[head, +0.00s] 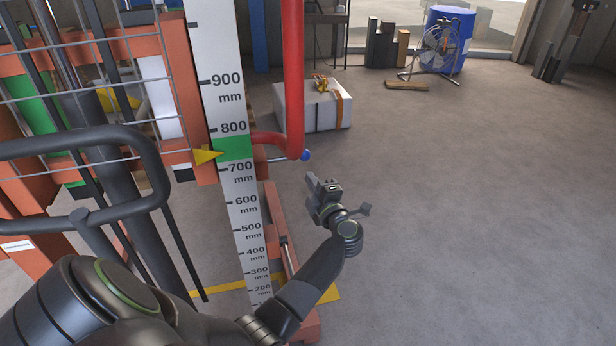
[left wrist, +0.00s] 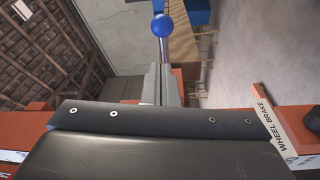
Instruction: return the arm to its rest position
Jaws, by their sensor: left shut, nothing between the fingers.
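My left arm (head: 310,288) reaches out from the lower left in the head view. My left gripper (head: 318,186) is shut and empty. It is over the grey floor, just right of the red lifting frame (head: 281,240). In the head view the blue ball knob (head: 306,155) of a thin lever appears a little above the fingertips, with a visible gap. The left wrist view shows the grey fingers (left wrist: 158,84) together and the blue knob (left wrist: 163,25) beyond them. My right gripper is out of view.
A white scale (head: 238,205) marked in mm stands left of the arm; a yellow pointer (head: 207,155) sits at its green band. A red pipe (head: 293,70) and black handle (head: 150,165) are nearby. A white box (head: 310,108) and blue drum (head: 452,30) stand farther back. Floor to the right is clear.

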